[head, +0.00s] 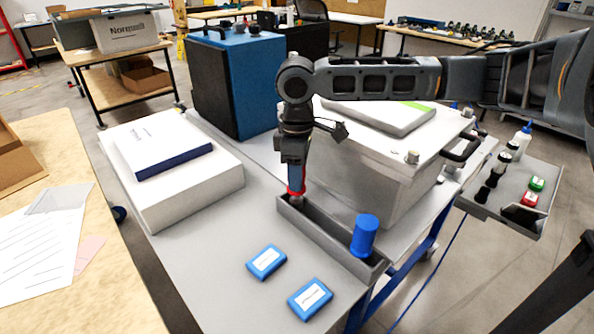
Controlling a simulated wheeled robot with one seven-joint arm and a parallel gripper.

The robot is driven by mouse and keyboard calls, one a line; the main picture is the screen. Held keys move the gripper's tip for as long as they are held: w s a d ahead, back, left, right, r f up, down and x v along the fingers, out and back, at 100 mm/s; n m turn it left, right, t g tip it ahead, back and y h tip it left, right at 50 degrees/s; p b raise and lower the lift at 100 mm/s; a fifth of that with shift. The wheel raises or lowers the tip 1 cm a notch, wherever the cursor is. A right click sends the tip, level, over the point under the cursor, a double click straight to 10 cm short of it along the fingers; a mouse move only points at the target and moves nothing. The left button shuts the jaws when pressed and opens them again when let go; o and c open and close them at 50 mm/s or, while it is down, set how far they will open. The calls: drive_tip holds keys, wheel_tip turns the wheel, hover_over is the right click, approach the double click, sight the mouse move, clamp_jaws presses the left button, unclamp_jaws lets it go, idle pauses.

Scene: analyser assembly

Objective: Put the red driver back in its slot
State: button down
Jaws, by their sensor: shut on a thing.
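My gripper (294,178) points down and is shut on the red driver (296,188). The driver is upright, its red part showing just under the fingers. Its lower end is at the far left end of a long grey holder (325,240) on the table; I cannot tell how deep it sits in a slot. A blue cylindrical handle (366,236) stands upright at the near right end of the same holder.
Two blue boxes with white labels (267,262) (310,299) lie in front of the holder. A large white analyser (375,165) stands just behind it. A white box (170,170) is at left. A grey side tray (515,195) with bottles is at right.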

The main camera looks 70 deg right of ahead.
drive_tip(key=shift+f, duration=0.6)
drive_tip(key=shift+f+b, duration=0.35)
drive_tip(key=shift+b, duration=0.05)
drive_tip(key=shift+f+b, duration=0.35)
drive_tip(key=shift+f, duration=0.45)
drive_tip(key=c, duration=0.7)
unclamp_jaws()
drive_tip(key=shift+o, duration=0.3)
drive_tip(key=o, duration=0.5)
drive_tip(key=shift+r, duration=3.9)
